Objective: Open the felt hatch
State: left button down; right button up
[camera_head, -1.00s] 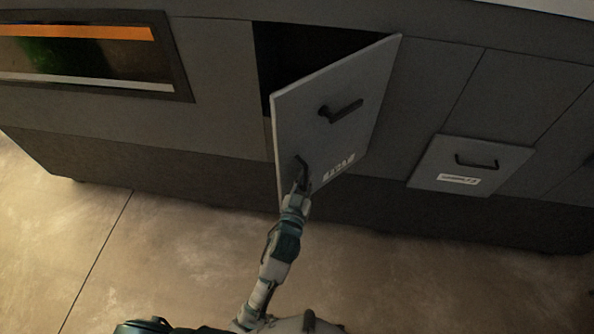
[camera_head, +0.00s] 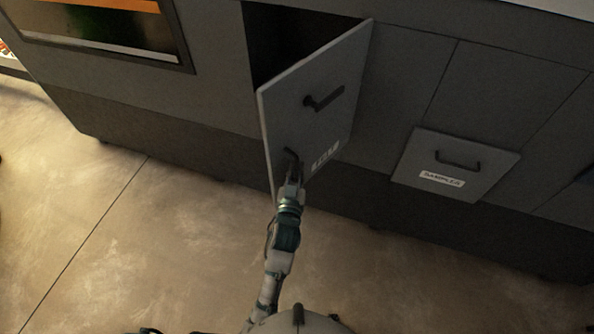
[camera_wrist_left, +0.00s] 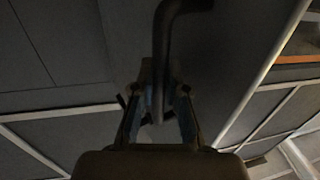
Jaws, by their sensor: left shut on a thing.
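The hatch door (camera_head: 318,90) is a grey panel with a white label at its lower edge, which I cannot read. It stands swung open, its right edge at the cabinet and its left edge out toward me. A dark opening (camera_head: 283,37) shows behind it. A black latch handle (camera_head: 323,97) is on its upper part. My left gripper (camera_head: 291,168) is at the door's lower left, shut on a second black handle. In the left wrist view this bent dark handle (camera_wrist_left: 163,65) runs down between the fingers (camera_wrist_left: 160,115). My right gripper is out of view.
The grey machine (camera_head: 215,100) spans the back, with an orange-striped window (camera_head: 110,30) at the left. Bare floor (camera_head: 150,240) lies in front.

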pick_arm(q)
jog(key=shift+d+r, duration=0.15)
jog(key=c, duration=1.3)
grip_release()
jog(key=shift+o, duration=0.6)
jog(key=shift+s+d, duration=0.1)
jog(key=shift+d, duration=0.05)
jog(key=s, duration=0.7)
jog(key=shift+s+a, duration=0.2)
jog(key=shift+a, duration=0.25)
